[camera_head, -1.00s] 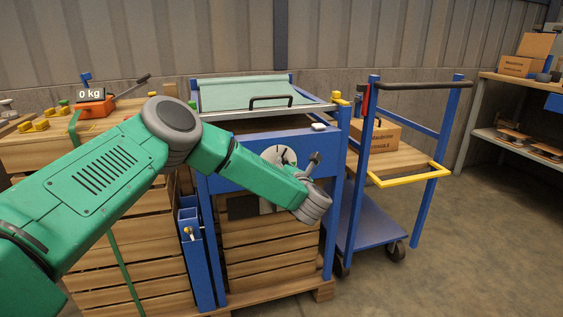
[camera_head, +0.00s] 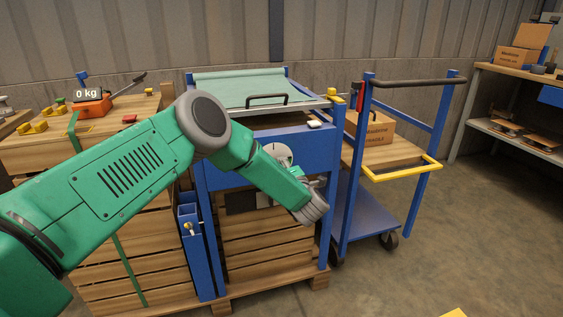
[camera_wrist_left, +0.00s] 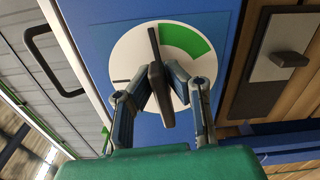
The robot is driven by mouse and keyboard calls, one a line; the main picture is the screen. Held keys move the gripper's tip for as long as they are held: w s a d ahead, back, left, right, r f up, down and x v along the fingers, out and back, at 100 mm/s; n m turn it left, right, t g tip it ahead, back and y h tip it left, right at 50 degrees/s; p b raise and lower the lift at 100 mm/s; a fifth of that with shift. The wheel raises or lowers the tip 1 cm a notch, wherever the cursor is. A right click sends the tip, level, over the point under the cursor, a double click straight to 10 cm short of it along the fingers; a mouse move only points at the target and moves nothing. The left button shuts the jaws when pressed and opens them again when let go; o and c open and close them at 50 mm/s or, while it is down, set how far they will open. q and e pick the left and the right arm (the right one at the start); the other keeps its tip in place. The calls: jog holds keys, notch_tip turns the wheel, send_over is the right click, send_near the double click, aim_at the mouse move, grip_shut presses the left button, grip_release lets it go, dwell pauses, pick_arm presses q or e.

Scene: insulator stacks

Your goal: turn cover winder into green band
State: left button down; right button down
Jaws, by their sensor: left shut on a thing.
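The cover winder is a dark bar handle (camera_wrist_left: 154,50) on a round white dial (camera_wrist_left: 128,52) in the left wrist view. The dial also shows in the head view (camera_head: 279,151) on the blue frame's front, partly behind my arm. The green band (camera_wrist_left: 186,39) is an arc at the dial's upper right. The bar's upper end lies beside the band's left edge, seemingly just outside it. My left gripper (camera_wrist_left: 161,82) is shut on the winder, one finger on each side. My right gripper is not in view.
The teal cover (camera_head: 238,90) with a black handle lies on top of the blue frame (camera_head: 318,150). A blue trolley (camera_head: 362,216) with a yellow bar stands close on the right. Wooden crates and an orange scale (camera_head: 91,108) reading 0 kg are at left.

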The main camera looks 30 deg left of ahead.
pick_arm(q)
jog(key=m, duration=0.1)
jog(key=f+m+p, duration=0.1)
jog(key=m, duration=0.2)
jog(key=shift+s+d+f+m, duration=0.2)
jog(key=shift+d+f+m, duration=0.05)
jog(key=shift+d+m, duration=0.1)
jog(key=shift+f+m+p, duration=0.25)
jog(key=shift+m+p, duration=0.2)
jog(key=shift+m, duration=0.9)
jog(key=shift+a, duration=0.1)
jog(key=c, duration=1.6)
grip_release()
jog(key=shift+r, duration=0.25)
jog(key=v, duration=1.2)
